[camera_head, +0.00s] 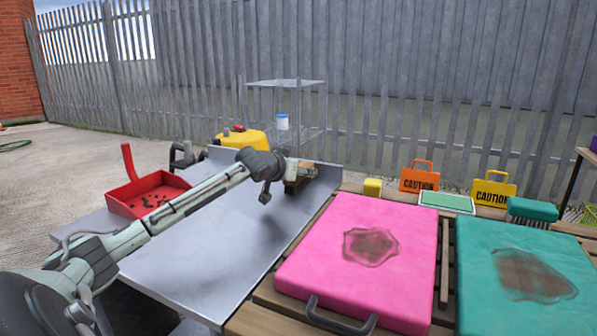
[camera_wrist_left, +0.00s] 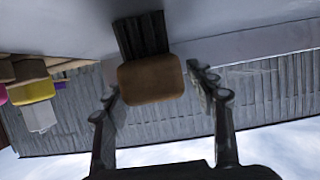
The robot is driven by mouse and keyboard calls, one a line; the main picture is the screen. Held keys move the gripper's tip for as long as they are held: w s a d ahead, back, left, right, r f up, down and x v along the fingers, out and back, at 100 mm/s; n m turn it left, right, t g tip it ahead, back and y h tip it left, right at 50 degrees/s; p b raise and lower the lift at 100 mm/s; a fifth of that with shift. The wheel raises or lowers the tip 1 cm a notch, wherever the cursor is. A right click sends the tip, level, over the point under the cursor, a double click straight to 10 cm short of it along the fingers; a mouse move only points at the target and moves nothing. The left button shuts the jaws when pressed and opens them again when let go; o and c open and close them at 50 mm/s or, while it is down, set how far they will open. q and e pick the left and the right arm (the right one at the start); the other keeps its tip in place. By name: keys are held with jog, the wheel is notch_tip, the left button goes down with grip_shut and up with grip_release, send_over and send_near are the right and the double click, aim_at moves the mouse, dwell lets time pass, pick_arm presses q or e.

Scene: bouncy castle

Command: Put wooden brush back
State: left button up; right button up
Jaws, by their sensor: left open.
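The wooden brush (camera_head: 297,186) is at the far right end of the metal table (camera_head: 215,245), partly hidden behind my left gripper (camera_head: 290,170) in the head view. In the left wrist view the brush (camera_wrist_left: 151,82) shows a brown wooden block with dark bristles. My left gripper is open, with its fingertips on either side of the near end of the block. I cannot tell whether a finger touches it. My right gripper is not in view.
A red dustpan (camera_head: 146,192) with dark bits lies left of my left arm. A yellow container (camera_head: 242,138) and a wire shelf (camera_head: 300,130) stand behind. On the right are a pink mat (camera_head: 320,240), a teal mat (camera_head: 480,270), a yellow block (camera_head: 372,187) and caution signs (camera_head: 418,177).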

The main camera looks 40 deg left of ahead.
pick_arm(q)
jog(key=v, duration=1.2)
jog(key=shift+r, duration=0.1)
jog(key=shift+s, duration=0.1)
